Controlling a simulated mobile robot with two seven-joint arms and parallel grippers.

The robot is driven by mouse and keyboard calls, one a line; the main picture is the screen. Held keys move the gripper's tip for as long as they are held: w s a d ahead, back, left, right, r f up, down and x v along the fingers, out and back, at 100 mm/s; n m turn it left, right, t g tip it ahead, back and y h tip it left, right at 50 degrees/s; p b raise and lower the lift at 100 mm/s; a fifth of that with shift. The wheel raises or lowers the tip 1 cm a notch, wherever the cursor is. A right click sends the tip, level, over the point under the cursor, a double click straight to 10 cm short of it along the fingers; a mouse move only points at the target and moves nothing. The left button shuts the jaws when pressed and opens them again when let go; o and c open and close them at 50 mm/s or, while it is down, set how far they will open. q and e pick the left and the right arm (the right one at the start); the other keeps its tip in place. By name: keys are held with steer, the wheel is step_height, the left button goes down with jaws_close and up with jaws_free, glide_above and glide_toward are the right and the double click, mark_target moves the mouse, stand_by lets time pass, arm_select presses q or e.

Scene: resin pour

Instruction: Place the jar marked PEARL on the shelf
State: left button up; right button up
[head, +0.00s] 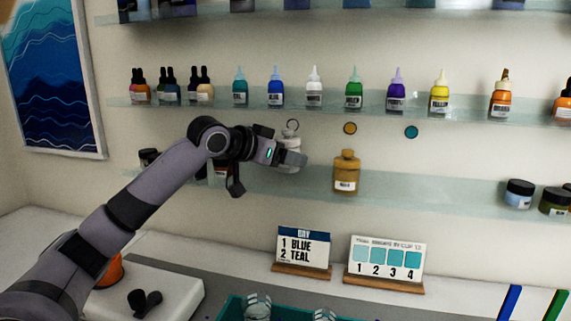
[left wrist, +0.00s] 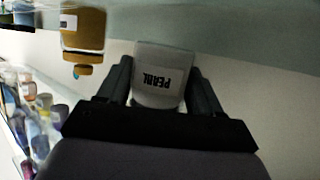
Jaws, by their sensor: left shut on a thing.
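The jar marked PEARL (left wrist: 162,75) is pale grey-white, and its label reads upside down in the left wrist view. My left gripper (left wrist: 158,88) is shut on it, one finger on each side. In the head view my left gripper (head: 291,158) holds the pale jar (head: 290,142) at the lower glass shelf (head: 420,203), left of the gold jar (head: 346,173). I cannot tell whether the jar touches the shelf. The gold jar also shows in the left wrist view (left wrist: 83,30). My right gripper is not in view.
Dark-lidded jars (head: 519,193) stand at the shelf's right end. A dark-lidded jar (head: 149,158) and others partly hidden by my arm stand at its left. Dropper bottles line the shelf above. Two sign cards (head: 303,246) (head: 386,259) stand on the counter below.

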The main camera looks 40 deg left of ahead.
mark_target(285, 170)
arm_select(q)
steer(key=shift+f, duration=1.7)
steer(key=o, duration=1.3)
steer(key=shift+f, duration=0.1)
